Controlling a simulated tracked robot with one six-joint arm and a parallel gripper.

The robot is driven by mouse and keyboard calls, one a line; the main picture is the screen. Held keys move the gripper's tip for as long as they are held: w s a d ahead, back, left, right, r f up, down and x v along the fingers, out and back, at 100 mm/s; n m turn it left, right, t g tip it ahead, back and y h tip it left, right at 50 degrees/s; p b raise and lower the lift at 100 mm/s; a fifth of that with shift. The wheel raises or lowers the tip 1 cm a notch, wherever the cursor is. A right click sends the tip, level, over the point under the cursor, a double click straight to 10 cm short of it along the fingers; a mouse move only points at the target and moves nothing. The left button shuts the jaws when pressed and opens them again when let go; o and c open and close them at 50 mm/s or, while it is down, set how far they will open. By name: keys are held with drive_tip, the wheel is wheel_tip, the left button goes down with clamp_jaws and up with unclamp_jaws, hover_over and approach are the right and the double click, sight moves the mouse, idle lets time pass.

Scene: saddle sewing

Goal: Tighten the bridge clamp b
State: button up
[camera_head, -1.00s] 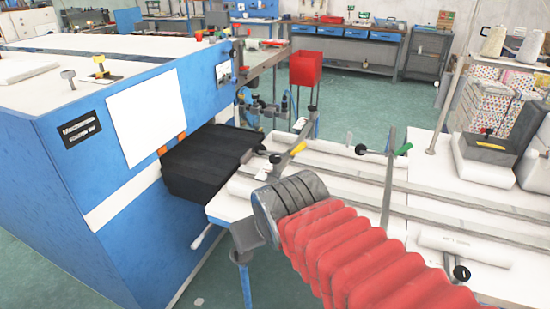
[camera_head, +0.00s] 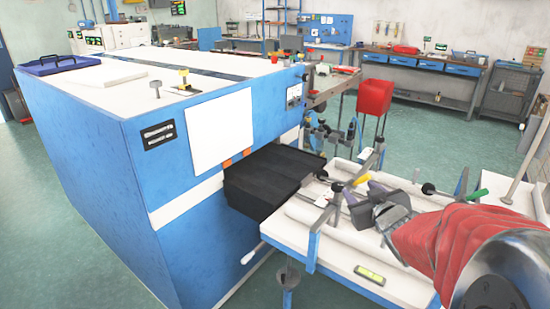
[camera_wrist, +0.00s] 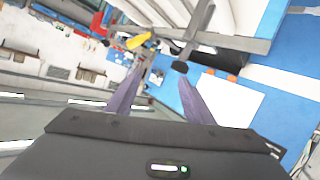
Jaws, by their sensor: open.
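A bridge clamp, a grey bar (camera_head: 327,207) with a yellow lever (camera_head: 361,180) and black knob (camera_head: 337,187), spans the near end of the white bench. In the wrist view its grey bar (camera_wrist: 197,28), yellow lever (camera_wrist: 138,41) and black knob (camera_wrist: 180,67) lie just beyond the fingers. My gripper (camera_head: 362,191) is just right of this clamp, with its two purple fingers (camera_wrist: 160,85) apart and nothing between them. Another bar with a green lever (camera_head: 478,195) stands further right, partly hidden by my arm. I cannot read which clamp is b.
The blue machine (camera_head: 180,200) fills the left, with a black block (camera_head: 270,182) at its opening beside the bench. White rolls lie along the bench (camera_head: 335,262), with a yellow-green level (camera_head: 369,275) at its near edge. A red bin (camera_head: 374,97) stands behind. Green floor is clear at left.

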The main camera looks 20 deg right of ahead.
sight(338, 185)
drive_tip(key=s+d+f+n+t+y, duration=0.1)
drive_tip(key=s+f+n+t+y, duration=0.1)
drive_tip(key=y, duration=0.5)
drive_tip(key=shift+s+f+t, duration=0.8)
drive_tip(key=shift+s+f, duration=0.15)
drive_tip(key=shift+s, duration=0.25)
drive_tip(key=shift+d, duration=0.1)
drive_tip(key=x, duration=1.3)
drive_tip(key=shift+w, duration=0.4)
drive_tip(key=shift+c, duration=0.5)
drive_tip(key=c, duration=0.9)
drive_tip(key=shift+c, duration=0.2)
